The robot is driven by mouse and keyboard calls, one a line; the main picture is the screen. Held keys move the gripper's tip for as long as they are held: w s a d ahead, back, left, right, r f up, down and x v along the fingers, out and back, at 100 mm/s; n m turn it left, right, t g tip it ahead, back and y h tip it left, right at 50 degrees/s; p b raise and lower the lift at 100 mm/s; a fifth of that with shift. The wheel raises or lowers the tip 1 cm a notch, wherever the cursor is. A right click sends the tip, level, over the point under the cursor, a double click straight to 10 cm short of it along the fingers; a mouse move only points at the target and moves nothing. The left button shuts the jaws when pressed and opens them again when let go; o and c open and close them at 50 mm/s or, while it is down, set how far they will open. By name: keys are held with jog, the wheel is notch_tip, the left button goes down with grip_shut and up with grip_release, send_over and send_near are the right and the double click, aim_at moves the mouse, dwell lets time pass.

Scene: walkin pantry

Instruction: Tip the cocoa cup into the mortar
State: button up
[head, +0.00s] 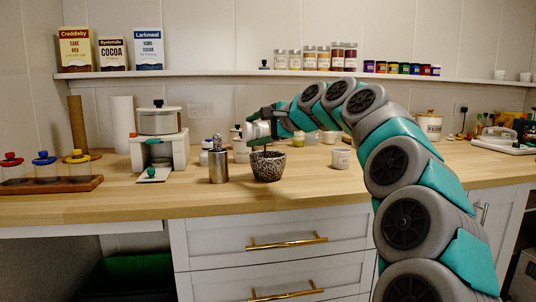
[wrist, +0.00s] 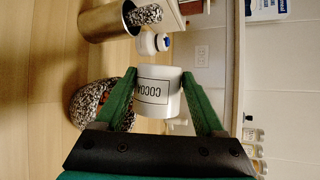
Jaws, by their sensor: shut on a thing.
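The white cup labelled COCOA (wrist: 155,93) is between the green fingers of my gripper (wrist: 160,82), which is shut on it. In the head view the cup (head: 256,130) is held in the air, tilted over on its side, above the speckled mortar (head: 267,168). The mortar stands on the wooden counter and also shows in the wrist view (wrist: 82,110), partly hidden behind a finger. I cannot see inside the cup, and I cannot tell whether anything is falling from it. My gripper (head: 268,128) reaches in from the right.
A steel canister (head: 218,166) stands just left of the mortar; the wrist view shows a speckled pestle (wrist: 146,14) in it. Small jars stand behind. A white cup (head: 340,158) stands to the right. The counter's front strip (head: 150,202) is clear.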

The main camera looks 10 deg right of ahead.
jog(key=shift+d+r+p, duration=0.2)
jog(key=shift+r+p, duration=0.1)
jog(key=shift+p, duration=0.15)
jog(key=shift+d+m+y, duration=0.2)
jog(key=shift+m+y, duration=0.2)
jog(key=shift+m, duration=0.1)
jog(key=shift+d+m+t, duration=0.1)
jog(key=shift+m+t, duration=0.2)
